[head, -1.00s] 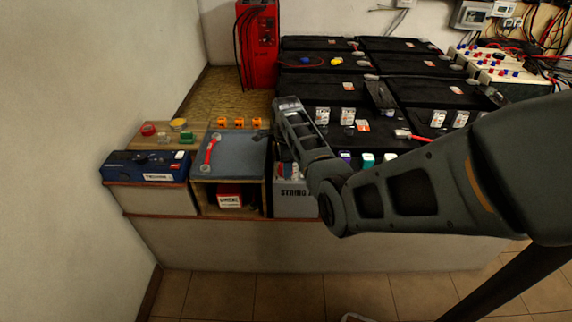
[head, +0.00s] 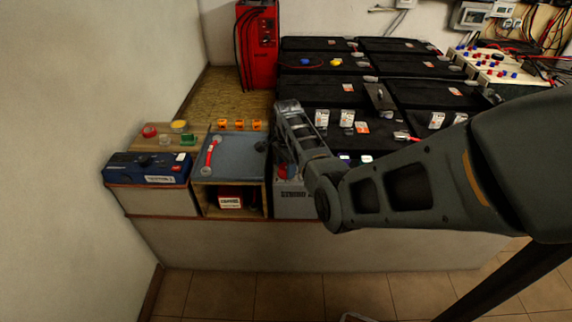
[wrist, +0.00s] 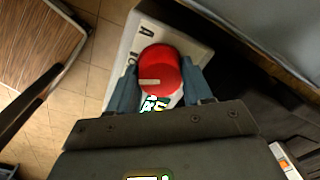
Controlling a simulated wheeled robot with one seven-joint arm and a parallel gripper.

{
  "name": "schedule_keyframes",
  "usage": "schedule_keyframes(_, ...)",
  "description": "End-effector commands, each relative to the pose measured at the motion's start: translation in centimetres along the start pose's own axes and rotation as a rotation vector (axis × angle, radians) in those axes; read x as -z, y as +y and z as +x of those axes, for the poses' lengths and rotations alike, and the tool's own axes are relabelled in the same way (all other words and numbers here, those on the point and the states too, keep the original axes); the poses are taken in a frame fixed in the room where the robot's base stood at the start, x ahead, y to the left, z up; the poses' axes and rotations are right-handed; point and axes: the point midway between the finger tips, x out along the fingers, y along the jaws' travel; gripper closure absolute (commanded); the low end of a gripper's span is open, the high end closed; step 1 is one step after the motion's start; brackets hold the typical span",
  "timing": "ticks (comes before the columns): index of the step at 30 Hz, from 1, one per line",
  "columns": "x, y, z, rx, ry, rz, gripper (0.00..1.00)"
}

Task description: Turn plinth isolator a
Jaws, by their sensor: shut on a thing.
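The isolator's round red knob (wrist: 160,72) shows in the wrist view, with a pale bar mark on its face. It sits on a light grey plate (wrist: 132,50) marked with a letter A. My gripper (wrist: 158,84) is shut on the knob, one blue-grey finger on each side. The lower part of the plate is hidden by the gripper body.
A blue-grey mat (head: 238,150) with a red-handled wrench (head: 211,152) lies left of my arm. Black batteries (head: 420,65) fill the bench behind it. A red charger (head: 257,45) stands at the back.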

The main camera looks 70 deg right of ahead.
Motion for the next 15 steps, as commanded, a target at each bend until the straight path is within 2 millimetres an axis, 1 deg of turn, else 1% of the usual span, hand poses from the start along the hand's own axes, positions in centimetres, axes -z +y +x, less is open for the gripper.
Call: schedule_keyframes(15,-0.01,-0.03,-0.07,0.0,-0.016,-0.49,0.81)
